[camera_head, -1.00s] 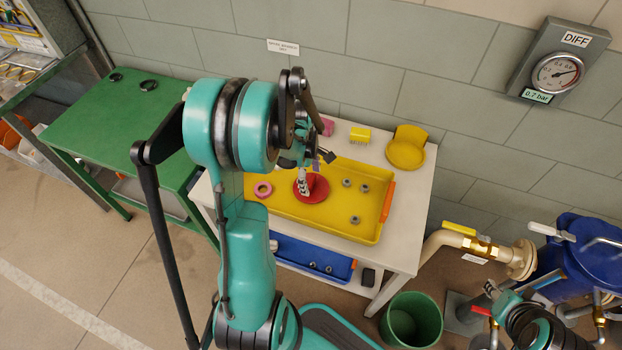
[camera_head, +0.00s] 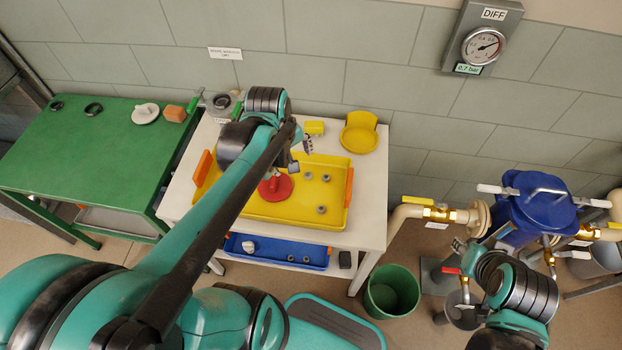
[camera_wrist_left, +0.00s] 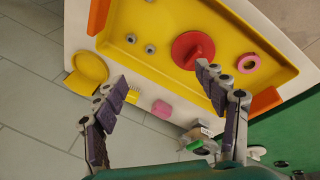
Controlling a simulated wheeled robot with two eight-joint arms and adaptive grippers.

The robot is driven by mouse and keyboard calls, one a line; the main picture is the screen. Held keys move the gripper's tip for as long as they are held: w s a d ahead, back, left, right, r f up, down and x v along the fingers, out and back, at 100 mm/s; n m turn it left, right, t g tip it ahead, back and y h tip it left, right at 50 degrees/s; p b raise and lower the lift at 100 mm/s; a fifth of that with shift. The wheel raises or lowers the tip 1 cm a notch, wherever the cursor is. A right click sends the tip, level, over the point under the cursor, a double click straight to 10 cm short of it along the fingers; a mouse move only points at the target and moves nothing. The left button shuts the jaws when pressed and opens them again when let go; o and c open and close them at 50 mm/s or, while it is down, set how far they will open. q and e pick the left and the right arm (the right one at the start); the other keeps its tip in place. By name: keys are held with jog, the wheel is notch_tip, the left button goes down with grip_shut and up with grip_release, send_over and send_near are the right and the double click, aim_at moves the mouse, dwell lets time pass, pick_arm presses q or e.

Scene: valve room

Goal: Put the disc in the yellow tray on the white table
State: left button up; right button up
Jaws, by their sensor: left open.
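A red disc (camera_head: 281,188) with a raised knob lies in the yellow tray (camera_head: 334,205) on the white table (camera_head: 372,190). It also shows in the left wrist view (camera_wrist_left: 205,44), resting on the tray floor. My left gripper (camera_head: 301,154) is open and empty above the tray's back edge, apart from the disc. In the left wrist view its two fingers (camera_wrist_left: 163,80) are spread wide with nothing between them. My left arm hides part of the tray and disc in the head view. My right gripper (camera_head: 464,250) is small near the valve pipes; its jaws are unclear.
Several grey nuts (camera_head: 326,178) and a pink ring (camera_wrist_left: 248,63) lie in the tray. A yellow dish (camera_head: 358,138) and yellow brush (camera_head: 314,128) stand behind it. A blue bin (camera_head: 312,258) sits below. The green table (camera_head: 80,150) at left holds a white disc-like part (camera_head: 145,113).

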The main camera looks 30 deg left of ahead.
pick_arm(q)
jog(key=s+d+r+m+t, duration=0.2)
jog(key=s+d+m+t, duration=0.2)
jog(key=d+m, duration=0.5)
jog(key=s+m, duration=0.1)
jog(key=m, duration=0.2)
jog(key=shift+s+d+r, duration=0.2)
jog(key=shift+r, duration=0.05)
dwell(0.5)
